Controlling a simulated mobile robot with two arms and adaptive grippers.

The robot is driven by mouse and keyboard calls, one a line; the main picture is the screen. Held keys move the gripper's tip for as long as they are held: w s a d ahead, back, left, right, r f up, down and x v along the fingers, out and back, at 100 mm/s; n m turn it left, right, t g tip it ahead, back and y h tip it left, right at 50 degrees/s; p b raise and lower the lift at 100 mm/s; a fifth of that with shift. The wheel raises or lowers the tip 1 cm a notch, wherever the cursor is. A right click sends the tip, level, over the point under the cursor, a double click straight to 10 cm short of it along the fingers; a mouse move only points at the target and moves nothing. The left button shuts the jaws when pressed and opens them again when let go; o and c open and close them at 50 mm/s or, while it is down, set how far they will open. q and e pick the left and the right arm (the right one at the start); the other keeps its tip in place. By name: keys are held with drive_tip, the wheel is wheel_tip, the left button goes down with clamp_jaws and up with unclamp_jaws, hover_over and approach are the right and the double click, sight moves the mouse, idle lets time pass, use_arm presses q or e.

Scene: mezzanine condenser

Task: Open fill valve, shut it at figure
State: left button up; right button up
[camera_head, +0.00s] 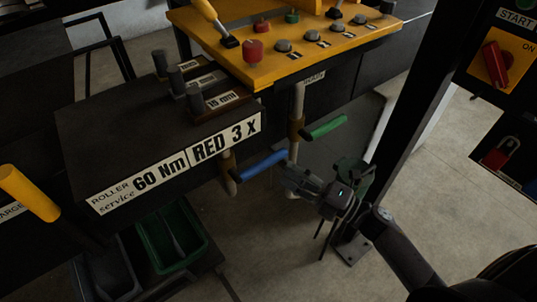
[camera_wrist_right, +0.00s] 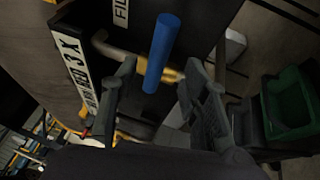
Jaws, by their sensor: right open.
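A blue valve lever (camera_head: 262,166) sticks out on a brass-coloured valve body below the front of the dark bench. A green lever (camera_head: 323,127) is on a second valve farther right on a pale pipe. My right gripper (camera_head: 297,178) is open just right of the blue lever. In the right wrist view the blue lever (camera_wrist_right: 161,52) lies between my open fingers, with no clear contact. A label beginning "FIL" (camera_wrist_right: 121,12) shows beside it, partly cut off. No gauge or readout shows. My left gripper is not in view.
A yellow control panel (camera_head: 290,50) with knobs is above the levers. The dark bench carries a sign "60 Nm RED 3 X" (camera_head: 180,165). A dark post (camera_head: 410,100) and a switch box (camera_head: 500,75) stand right. A green bin (camera_head: 172,240) is below.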

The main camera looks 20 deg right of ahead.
sight(272, 161)
drive_tip(key=p+x, duration=0.1)
drive_tip(key=x, duration=0.5)
drive_tip(key=shift+a+r+p, duration=0.1)
drive_tip(key=shift+r+p, duration=0.1)
drive_tip(key=shift+p, duration=0.15)
drive_tip(key=shift+w+a, duration=0.3)
drive_tip(key=shift+w, duration=0.1)
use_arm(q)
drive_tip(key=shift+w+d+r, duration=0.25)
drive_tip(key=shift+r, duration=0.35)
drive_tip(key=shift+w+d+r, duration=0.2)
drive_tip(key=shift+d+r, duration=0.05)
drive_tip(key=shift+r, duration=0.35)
use_arm(e)
drive_tip(key=shift+a, duration=0.1)
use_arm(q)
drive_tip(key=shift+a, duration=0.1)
use_arm(e)
drive_tip(key=shift+c, duration=0.3)
clamp_jaws()
